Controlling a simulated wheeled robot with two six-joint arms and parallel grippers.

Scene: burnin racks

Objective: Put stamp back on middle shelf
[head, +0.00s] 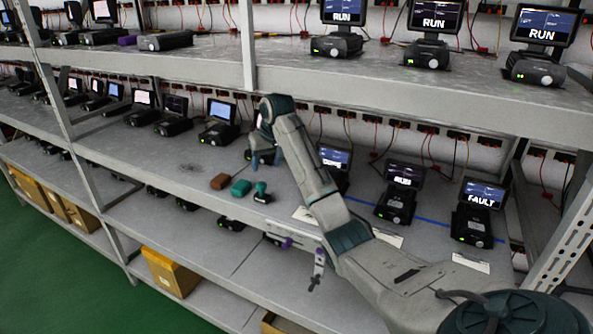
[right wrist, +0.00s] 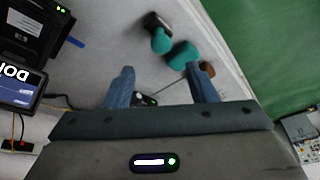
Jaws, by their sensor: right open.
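The stamp, with a teal knob and a dark base (head: 262,193), stands on the middle shelf (head: 190,220) near its front edge. It also shows at the top of the right wrist view (right wrist: 160,38). A teal object (head: 241,187) sits close beside it on the left, with a brown block (head: 219,181) further left. My right gripper (head: 265,157) is open and empty, above and behind the stamp in the head view. In the right wrist view its two blue fingers (right wrist: 162,88) are apart, with the stamp beyond their tips. My left gripper is not in view.
The upper shelf (head: 440,88) overhangs my right arm. White cards lie along the shelf front. Yellow bins (head: 170,271) stand below. Shelf left of the brown block is clear.

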